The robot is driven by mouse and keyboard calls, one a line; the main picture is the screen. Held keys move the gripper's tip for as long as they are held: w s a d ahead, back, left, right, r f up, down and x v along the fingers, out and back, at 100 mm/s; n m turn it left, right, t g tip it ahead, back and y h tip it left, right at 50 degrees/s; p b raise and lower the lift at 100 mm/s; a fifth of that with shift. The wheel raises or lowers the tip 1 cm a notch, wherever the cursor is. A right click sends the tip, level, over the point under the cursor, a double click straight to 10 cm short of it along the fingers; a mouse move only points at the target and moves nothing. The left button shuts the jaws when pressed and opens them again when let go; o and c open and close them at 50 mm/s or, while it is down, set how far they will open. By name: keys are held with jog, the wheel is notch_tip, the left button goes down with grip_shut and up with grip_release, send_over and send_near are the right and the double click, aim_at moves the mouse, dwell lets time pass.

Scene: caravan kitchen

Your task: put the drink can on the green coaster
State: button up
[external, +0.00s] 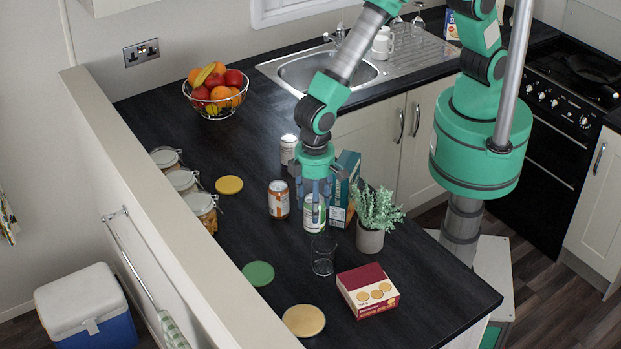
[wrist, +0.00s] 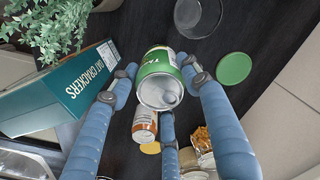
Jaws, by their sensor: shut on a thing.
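The drink can with a green and white label (wrist: 160,64) is between the blue fingers of my gripper (external: 316,200), which are shut on it. In the external view the can (external: 314,222) shows below and between the fingers; I cannot tell whether it touches the counter. In the wrist view its silver top faces the camera. The green coaster (external: 259,273) lies bare on the dark counter, left of and nearer than my gripper. The coaster also shows at the right of the wrist view (wrist: 234,68).
An orange-labelled can (external: 279,199), another can (external: 288,149), a teal crackers box (external: 345,190) and a potted plant (external: 372,238) stand close around. A clear glass (external: 323,254) stands between gripper and red box (external: 368,290). Yellow coasters (external: 229,185) (external: 303,320) lie left and front.

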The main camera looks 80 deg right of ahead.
jog(key=w+a+f+p, duration=0.1)
jog(key=w+a, duration=0.9)
jog(key=a, duration=0.2)
jog(key=shift+w+f, duration=0.2)
jog(key=shift+w, duration=0.2)
dwell(0.3)
jog(key=shift+f+p, duration=0.45)
jog(key=shift+f, duration=1.35)
jog(key=shift+f, duration=0.1)
jog(key=o, duration=1.4)
jog(key=shift+d, duration=0.1)
